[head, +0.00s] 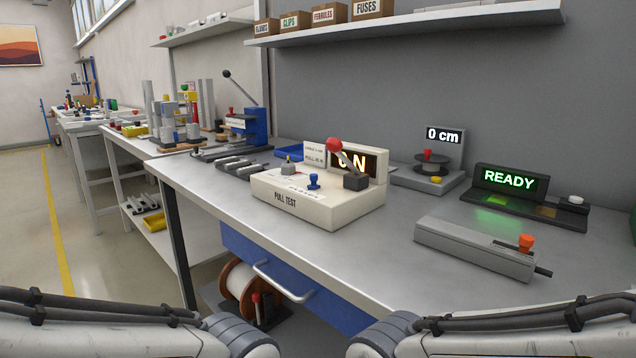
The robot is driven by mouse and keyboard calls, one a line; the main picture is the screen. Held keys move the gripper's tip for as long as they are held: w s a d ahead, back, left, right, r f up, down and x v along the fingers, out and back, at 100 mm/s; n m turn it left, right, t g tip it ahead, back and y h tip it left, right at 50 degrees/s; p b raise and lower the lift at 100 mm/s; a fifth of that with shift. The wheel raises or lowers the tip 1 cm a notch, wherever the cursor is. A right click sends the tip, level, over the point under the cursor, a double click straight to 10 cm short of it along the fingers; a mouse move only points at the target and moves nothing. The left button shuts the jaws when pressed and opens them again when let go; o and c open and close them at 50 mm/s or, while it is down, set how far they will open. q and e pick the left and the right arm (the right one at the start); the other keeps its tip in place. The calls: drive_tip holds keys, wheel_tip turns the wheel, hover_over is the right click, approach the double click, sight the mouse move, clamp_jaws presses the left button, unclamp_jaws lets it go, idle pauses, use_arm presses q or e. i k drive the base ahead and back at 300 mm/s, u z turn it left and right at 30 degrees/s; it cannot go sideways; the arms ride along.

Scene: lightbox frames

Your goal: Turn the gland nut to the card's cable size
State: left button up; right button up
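No part that I can surely name as the gland nut shows in the head view. A small white card (313,153) stands behind the cream PULL TEST box (285,202); its print is too small to read surely. The box carries a red-knobbed lever (345,158), a blue knob (314,182), a small grey fitting (288,167) and a lit display partly hidden by the lever. My two arms show at the bottom left and bottom right, but both grippers are outside the view.
A grey block with an orange knob (526,243) lies at the front right of the bench (400,256). Behind it stand a READY display (510,180) and a spool device reading 0 cm (445,135). A blue lever press (256,124) stands farther left.

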sight(286, 168)
drive_tip(key=u, duration=0.35)
drive_tip(key=k, duration=0.45)
drive_tip(key=u, duration=1.3)
drive_tip(key=i, duration=0.75)
drive_tip(key=z, duration=0.95)
drive_tip(key=i, duration=0.4)
drive_tip(key=z, duration=0.45)
